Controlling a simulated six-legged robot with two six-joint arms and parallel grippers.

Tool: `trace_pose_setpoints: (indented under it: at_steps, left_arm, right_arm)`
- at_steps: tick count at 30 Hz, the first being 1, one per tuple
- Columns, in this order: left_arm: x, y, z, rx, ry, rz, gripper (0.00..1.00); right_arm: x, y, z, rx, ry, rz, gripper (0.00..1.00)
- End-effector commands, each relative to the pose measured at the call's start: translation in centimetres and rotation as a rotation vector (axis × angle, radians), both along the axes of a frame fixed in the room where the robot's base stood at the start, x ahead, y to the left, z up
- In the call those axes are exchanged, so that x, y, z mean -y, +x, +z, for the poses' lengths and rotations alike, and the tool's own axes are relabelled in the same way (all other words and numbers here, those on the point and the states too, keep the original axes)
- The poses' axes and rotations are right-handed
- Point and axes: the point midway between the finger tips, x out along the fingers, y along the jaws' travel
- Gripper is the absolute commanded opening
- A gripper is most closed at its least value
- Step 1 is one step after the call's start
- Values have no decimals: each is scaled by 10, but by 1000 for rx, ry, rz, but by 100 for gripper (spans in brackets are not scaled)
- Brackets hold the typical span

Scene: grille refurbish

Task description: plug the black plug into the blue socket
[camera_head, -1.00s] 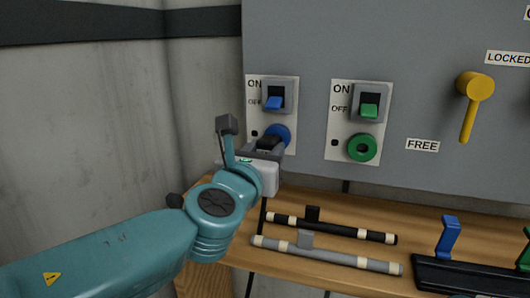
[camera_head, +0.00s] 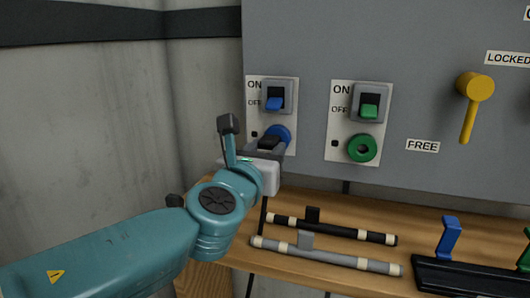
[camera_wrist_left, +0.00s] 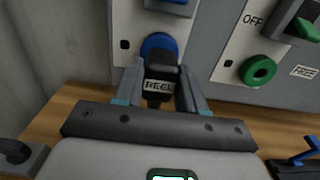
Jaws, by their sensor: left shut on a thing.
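My left gripper (camera_head: 270,146) is shut on the black plug (camera_head: 267,142), in front of the lower part of the left white plate on the grey panel. In the left wrist view the plug (camera_wrist_left: 161,67) sits between the two fingers and bears a label reading "REEL". The blue socket (camera_head: 285,134) is right behind the plug, partly hidden by it; it also shows in the left wrist view (camera_wrist_left: 158,42). The plug's front lines up closely with the socket, but I cannot tell how deep it is in. My right gripper is not in view.
A blue switch (camera_head: 274,103) is above the blue socket. A green socket (camera_head: 362,148) and green switch (camera_head: 369,110) are to the right. A yellow lever (camera_head: 471,105) is farther right. Black (camera_head: 345,231) and grey (camera_head: 330,256) bars lie on the wooden bench (camera_head: 430,212).

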Motion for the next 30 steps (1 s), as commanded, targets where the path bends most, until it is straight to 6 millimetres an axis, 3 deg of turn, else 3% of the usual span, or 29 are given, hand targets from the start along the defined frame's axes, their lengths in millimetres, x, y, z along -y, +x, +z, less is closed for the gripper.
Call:
trace_pose_setpoints:
  at_steps: [29, 30]
  left_arm:
    - [7, 23, 0, 0, 0, 0, 0]
    - [7, 23, 0, 1, 0, 0, 53]
  right_arm:
    - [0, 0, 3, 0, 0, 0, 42]
    - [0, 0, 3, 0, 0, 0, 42]
